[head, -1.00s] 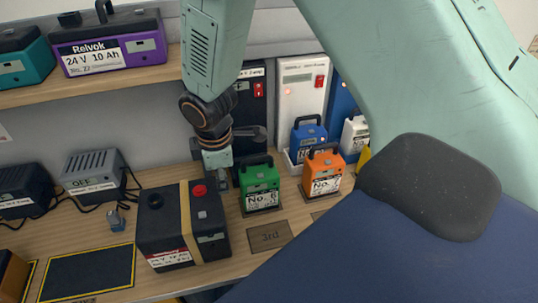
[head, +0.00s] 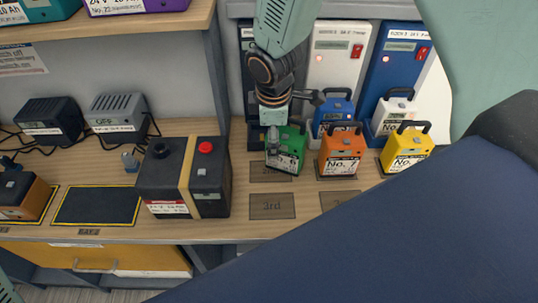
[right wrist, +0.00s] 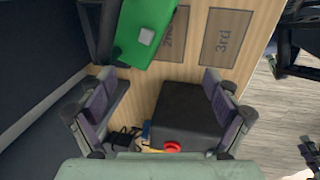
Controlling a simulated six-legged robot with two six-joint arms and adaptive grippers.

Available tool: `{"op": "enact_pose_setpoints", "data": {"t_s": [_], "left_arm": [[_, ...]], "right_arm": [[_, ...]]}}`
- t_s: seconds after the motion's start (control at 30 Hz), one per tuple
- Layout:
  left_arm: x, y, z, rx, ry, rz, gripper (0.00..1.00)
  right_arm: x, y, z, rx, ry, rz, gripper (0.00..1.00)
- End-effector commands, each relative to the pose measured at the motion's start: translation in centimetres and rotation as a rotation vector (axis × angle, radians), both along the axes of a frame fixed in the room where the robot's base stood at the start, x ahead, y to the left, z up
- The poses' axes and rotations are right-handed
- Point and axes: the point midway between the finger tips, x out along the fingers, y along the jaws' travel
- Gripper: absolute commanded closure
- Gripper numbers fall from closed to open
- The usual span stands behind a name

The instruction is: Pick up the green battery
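The green battery (head: 291,148) stands at the 2nd place marking on the bench and looks turned or tilted, with its white label partly hidden. My right gripper (head: 273,150) hangs at its left side in the head view and hides part of it. Whether they touch, I cannot tell. In the right wrist view, the fingers of my right gripper (right wrist: 160,104) are spread, with nothing held between them. The green battery (right wrist: 143,32) shows there beyond the fingers, at the top, with a grey catch on top. My left gripper is not in view.
An orange battery (head: 342,151) and a yellow one (head: 405,152) stand to the right, with blue (head: 332,114) and white (head: 395,113) batteries behind. A large black battery (head: 160,180) with a red knob stands close on the left. The 3rd place plate (head: 272,207) is bare.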

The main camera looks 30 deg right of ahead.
Motion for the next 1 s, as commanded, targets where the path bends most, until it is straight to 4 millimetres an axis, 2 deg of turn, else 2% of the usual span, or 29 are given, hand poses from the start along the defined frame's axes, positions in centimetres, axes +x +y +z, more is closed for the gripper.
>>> {"op": "enact_pose_setpoints", "data": {"t_s": [0.13, 0.43, 0.77, 0.8, 1.0], "left_arm": [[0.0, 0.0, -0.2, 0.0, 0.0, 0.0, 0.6], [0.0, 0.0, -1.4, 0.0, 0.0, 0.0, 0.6], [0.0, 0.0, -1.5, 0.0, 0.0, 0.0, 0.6], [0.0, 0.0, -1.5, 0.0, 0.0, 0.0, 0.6], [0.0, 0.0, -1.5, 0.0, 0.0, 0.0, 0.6]], "right_arm": [[0.2, 0.3, -0.6, 0.0, 0.002, 0.0, 0.11], [1.4, 0.5, -4.7, 0.0, 0.001, 0.002, 0.11], [1.3, 0.2, -5.3, 0.0, 0.007, 0.0, 0.11], [1.3, 0.2, -5.3, -0.001, 0.007, 0.0, 0.07], [1.1, 0.1, -5.4, 0.0, 0.01, -0.001, 0.24]]}}
